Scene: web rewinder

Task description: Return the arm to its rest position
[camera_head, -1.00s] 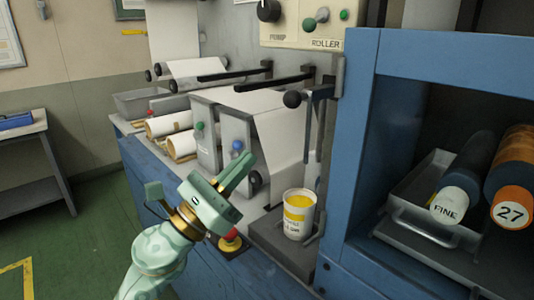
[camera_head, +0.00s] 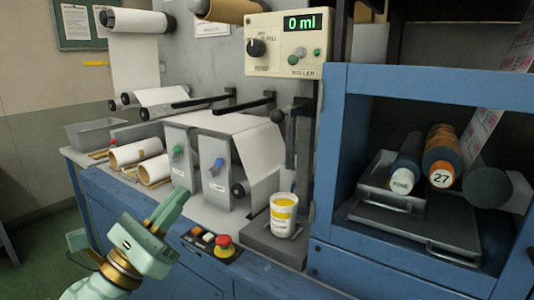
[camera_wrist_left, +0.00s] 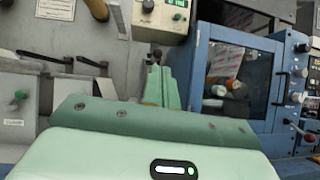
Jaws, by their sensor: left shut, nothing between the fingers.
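My left gripper (camera_head: 166,212) is pale green and comes in from the lower left in the head view. Its fingers are shut with nothing between them and point up and to the right. It is in front of the blue machine bench, left of the red stop button (camera_head: 224,243). In the left wrist view the shut fingers (camera_wrist_left: 158,82) point away toward the machine and the blue cabinet. My right gripper is not in view.
A yellow-and-white cup (camera_head: 283,222) stands on a dark plate at the bench front. The blue cabinet (camera_head: 335,150) holds rollers and a tray (camera_head: 415,235). The control panel (camera_head: 290,45) reads 0 ml. Paper rolls (camera_head: 135,152) lie on the bench. Open floor is at the lower left.

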